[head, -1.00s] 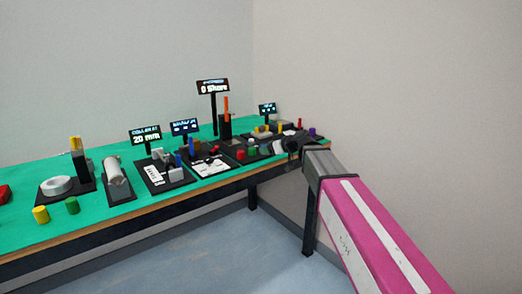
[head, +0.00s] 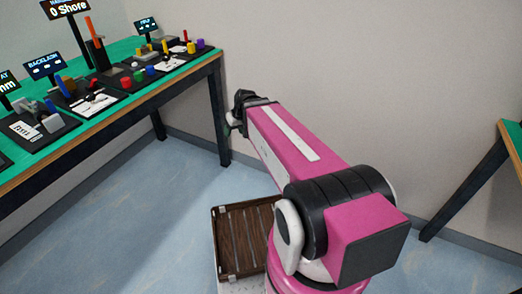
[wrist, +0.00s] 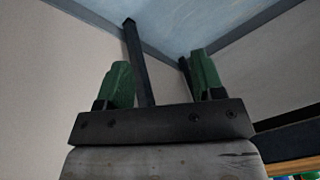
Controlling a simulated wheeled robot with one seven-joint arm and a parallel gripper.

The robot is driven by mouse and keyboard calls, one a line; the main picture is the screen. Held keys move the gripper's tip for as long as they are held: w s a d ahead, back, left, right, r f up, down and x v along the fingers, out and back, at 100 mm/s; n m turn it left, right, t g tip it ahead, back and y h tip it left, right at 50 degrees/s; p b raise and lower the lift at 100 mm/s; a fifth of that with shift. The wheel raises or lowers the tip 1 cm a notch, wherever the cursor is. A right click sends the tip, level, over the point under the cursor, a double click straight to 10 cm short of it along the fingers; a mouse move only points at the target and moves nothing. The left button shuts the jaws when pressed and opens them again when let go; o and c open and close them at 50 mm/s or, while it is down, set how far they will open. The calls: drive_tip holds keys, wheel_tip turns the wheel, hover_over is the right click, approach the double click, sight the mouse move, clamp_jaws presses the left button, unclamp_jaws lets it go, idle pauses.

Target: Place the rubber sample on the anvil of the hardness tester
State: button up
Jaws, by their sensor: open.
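The hardness tester (head: 97,44) stands on the green-topped table at the upper left of the head view, with an orange-red upright part and a "0 Shore" display (head: 66,8). Its anvil is too small to make out clearly. Small red (head: 126,82), green (head: 138,76) and blue (head: 150,70) pieces stand on a dark base in front of it; I cannot tell which, if any, is the rubber sample. My gripper (wrist: 160,78) is open and empty, its green fingers apart in the wrist view. In the head view it is off the table's right end, over the floor.
The table (head: 110,107) carries other stations, including a "BACKLASH" display (head: 44,66). Another table (head: 512,135) stands at the right edge. Open floor lies between the tables, with the wall behind.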

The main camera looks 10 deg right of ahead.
drive_tip(key=s+d+f+m+h, duration=0.1)
drive_tip(key=s+d+f, duration=0.1)
drive_tip(key=d, duration=0.1)
drive_tip(key=s+d+f+m+g+h, duration=0.1)
drive_tip(key=s+d+f, duration=0.1)
drive_tip(key=s+d, duration=0.1)
drive_tip(key=s+d+f+m+g+h, duration=0.1)
drive_tip(key=s+d+f, duration=0.1)
drive_tip(key=s+d, duration=0.1)
drive_tip(key=shift+s+d+m, duration=0.25)
drive_tip(key=shift+d+m, duration=0.15)
drive_tip(key=shift+d, duration=0.1)
drive_tip(key=shift+c, duration=1.1)
drive_tip(key=n+t+y, duration=0.6)
drive_tip(key=n+y, duration=0.6)
drive_tip(key=n, duration=0.1)
approach(138, 72)
drive_tip(key=x, duration=0.9)
drive_tip(key=shift+a+f, duration=0.2)
drive_tip(key=shift+s, duration=0.1)
drive_tip(key=c, duration=0.8)
drive_tip(key=shift+o, duration=0.2)
